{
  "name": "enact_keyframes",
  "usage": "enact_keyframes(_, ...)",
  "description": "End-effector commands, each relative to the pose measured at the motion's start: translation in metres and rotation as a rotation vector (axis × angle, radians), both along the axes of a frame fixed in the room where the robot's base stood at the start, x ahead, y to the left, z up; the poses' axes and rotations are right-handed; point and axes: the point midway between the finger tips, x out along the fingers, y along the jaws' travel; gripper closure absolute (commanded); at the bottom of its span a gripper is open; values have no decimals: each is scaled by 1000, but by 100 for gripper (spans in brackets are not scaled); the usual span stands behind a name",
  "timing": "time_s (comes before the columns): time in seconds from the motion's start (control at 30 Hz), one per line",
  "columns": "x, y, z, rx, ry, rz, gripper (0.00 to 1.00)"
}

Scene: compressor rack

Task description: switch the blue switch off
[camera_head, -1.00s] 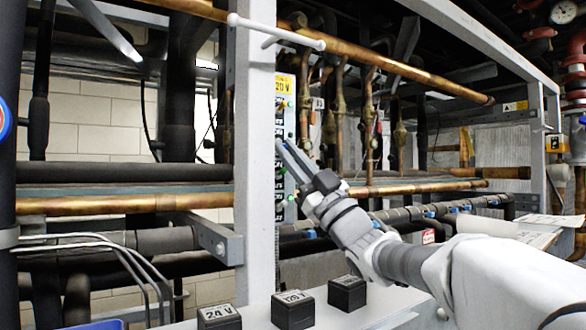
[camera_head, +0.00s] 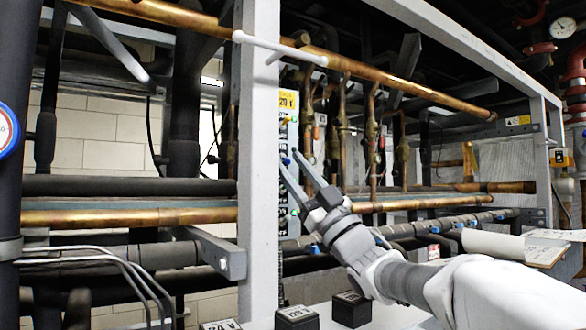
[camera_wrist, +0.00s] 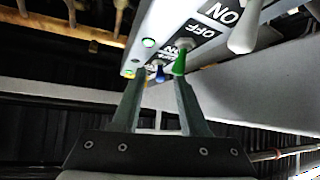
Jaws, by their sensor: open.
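The blue switch (camera_wrist: 160,73) shows small in the wrist view, on the underside of a white panel (camera_wrist: 215,10) with black ON and OFF labels. A green switch (camera_wrist: 181,60) stands just right of it, by the right fingertip. My gripper (camera_wrist: 160,80) is open, with the blue switch seen between its fingertips; contact cannot be told. In the head view my gripper (camera_head: 290,156) points up at the narrow switch panel (camera_head: 288,105) behind the grey post. The blue switch's lever position is too small to tell.
A grey upright post (camera_head: 257,170) stands close left of the panel. A copper pipe (camera_head: 400,70) and a white rod (camera_head: 280,47) cross above. Black boxes (camera_head: 350,308) sit on the ledge below. In the wrist view, a white lever (camera_wrist: 243,33) sticks out at upper right.

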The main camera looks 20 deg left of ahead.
Motion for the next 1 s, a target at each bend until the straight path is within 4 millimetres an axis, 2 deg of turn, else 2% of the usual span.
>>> enact_keyframes(0.13,0,0,2,-1,0,1,56)
enact_keyframes(0.23,-1,0,10,1,-4,0,56)
enact_keyframes(0.43,0,-3,49,1,-5,-3,56)
enact_keyframes(0.5,1,-21,55,0,-3,-7,56)
enact_keyframes(0.8,2,-83,91,0,-2,-5,56)
enact_keyframes(1.0,1,-108,106,-1,-2,-2,56)
